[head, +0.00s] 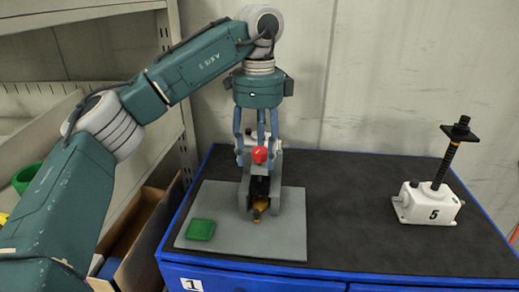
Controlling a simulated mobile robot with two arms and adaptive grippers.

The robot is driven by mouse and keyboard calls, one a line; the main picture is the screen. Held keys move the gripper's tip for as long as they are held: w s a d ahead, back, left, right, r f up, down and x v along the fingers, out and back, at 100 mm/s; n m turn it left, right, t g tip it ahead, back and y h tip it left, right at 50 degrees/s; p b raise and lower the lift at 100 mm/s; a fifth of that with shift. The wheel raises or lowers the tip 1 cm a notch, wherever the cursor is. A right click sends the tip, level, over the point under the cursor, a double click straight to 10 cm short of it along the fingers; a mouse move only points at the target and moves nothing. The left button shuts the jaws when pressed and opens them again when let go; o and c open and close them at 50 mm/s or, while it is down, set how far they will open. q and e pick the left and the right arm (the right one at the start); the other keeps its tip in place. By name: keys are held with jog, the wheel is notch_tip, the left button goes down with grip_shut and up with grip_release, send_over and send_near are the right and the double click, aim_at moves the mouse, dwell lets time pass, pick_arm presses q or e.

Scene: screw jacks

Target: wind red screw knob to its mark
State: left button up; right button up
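The red knob (259,154) shows as a small ball at the top of a grey and black device on a grey plate (285,232). My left gripper (257,150) points straight down over this device from above. Its blue fingers reach down behind and beside the red knob. The red knob partly covers the fingertips, so I cannot tell whether they touch it or grip something. No mark for the knob can be made out. My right gripper is not in view.
A yellow part (261,204) sits low at the device's front. A small green tray (200,229) lies on the plate. A white screw jack marked 5 (430,205) stands at the right of the dark blue-edged table top (350,210). The table between them is clear. Shelving stands left.

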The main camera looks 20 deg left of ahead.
pick_arm(q)
jog(key=shift+a+r, duration=0.1)
jog(key=shift+w+r, duration=0.1)
jog(key=shift+r, duration=0.3)
notch_tip(320, 180, up, 11)
jog(key=shift+r, duration=0.1)
dwell(0.5)
